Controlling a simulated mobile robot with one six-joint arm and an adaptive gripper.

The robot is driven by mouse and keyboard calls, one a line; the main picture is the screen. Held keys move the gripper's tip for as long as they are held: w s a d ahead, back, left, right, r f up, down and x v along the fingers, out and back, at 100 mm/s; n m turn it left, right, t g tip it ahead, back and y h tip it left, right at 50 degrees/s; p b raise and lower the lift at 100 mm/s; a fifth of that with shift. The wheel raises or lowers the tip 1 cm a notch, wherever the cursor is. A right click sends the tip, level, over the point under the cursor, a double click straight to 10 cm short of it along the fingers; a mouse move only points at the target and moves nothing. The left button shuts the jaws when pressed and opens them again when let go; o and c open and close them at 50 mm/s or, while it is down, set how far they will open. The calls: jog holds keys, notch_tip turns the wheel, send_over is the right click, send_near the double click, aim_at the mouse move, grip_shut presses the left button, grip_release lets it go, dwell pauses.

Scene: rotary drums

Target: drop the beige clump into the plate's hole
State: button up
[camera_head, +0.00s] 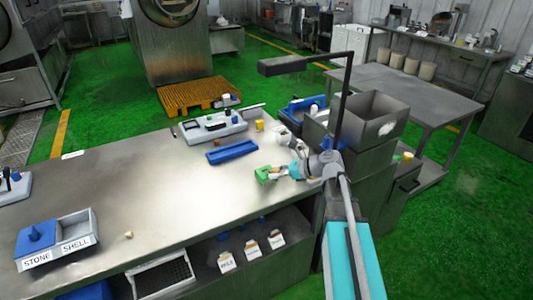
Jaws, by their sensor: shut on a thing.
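My gripper (273,174) is low over the right part of the steel table, its fingers pointing left. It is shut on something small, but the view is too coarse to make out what. A bright green piece (262,175) shows at its tip; I cannot tell whether this is held or part of the gripper. A small beige lump (128,235) lies on the table at the left, beside the STONE and SHELL bins; I cannot tell if it is the clump. A pale grey plate-like fixture (235,126) with dark and blue parts stands at the table's back; no hole can be made out.
A blue tray (232,152) lies just behind my gripper, with a yellow cup (259,125) farther back. The STONE and SHELL bins (77,232) stand front left. A steel bin (374,118) rises at the right. The table's middle (160,185) is clear.

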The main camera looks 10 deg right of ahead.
jog(key=b, duration=0.2)
send_over(266, 167)
jog(key=s, duration=0.2)
notch_tip(266, 167, down, 2)
jog(key=shift+s+a, duration=0.2)
jog(key=shift+a, duration=0.05)
jog(key=shift+s+f, duration=0.1)
jog(key=shift+f, duration=0.1)
jog(key=shift+f+b, duration=3.1)
jog(key=shift+b, duration=0.2)
jog(key=o, duration=0.8)
jog(key=shift+d, duration=0.1)
